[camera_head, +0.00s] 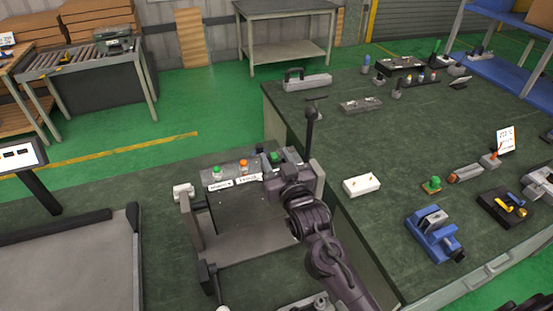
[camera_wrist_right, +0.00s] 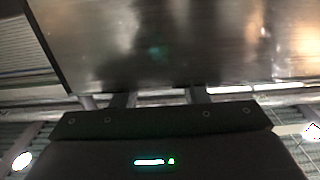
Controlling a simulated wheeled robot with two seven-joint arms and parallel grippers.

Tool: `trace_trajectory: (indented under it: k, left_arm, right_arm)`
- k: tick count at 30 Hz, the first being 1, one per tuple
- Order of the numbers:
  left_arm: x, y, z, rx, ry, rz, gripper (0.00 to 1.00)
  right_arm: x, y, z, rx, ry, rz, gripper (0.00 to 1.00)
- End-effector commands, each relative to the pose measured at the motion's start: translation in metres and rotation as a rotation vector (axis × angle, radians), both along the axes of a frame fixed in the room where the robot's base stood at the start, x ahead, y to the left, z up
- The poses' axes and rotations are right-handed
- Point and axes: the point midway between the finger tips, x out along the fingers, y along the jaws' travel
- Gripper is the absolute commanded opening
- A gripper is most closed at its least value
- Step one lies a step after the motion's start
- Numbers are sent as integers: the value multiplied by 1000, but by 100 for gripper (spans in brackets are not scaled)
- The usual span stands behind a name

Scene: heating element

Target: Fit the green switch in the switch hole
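A fixture panel (camera_head: 208,208) on the near bench carries a row of small parts along its top. They include a green-topped switch (camera_head: 216,170) at the left and an orange-topped one (camera_head: 243,164) in the middle, with white labels below. Another green piece (camera_head: 275,157) shows at the right end of this row, right beside my right gripper (camera_head: 283,173). Its fingertips are hidden there, so I cannot tell whether it holds this piece. In the right wrist view, two fingers run behind a large grey metal plate (camera_wrist_right: 170,40). The switch hole cannot be made out. My left gripper is not in view.
On the right-hand green table are a white block (camera_head: 361,185), a green-topped part (camera_head: 432,185), a blue vise (camera_head: 434,232) and a black tray (camera_head: 504,208). Tools stand at its far end. A black-knobbed lever (camera_head: 310,125) rises just behind my right gripper.

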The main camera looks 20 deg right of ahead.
Motion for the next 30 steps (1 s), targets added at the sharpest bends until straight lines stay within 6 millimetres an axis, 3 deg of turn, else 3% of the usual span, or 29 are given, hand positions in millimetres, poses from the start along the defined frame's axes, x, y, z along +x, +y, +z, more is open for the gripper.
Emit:
trace_trajectory:
  k: [8,15,21,30]
  left_arm:
    - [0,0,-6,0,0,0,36]
    - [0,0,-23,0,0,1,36]
    - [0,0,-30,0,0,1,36]
    - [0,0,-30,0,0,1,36]
  right_arm:
    - [-11,0,-3,0,1,1,41]
    - [-52,-2,-5,0,1,0,41]
    - [-74,-2,-3,0,1,1,41]
    - [-78,-3,0,0,0,0,41]
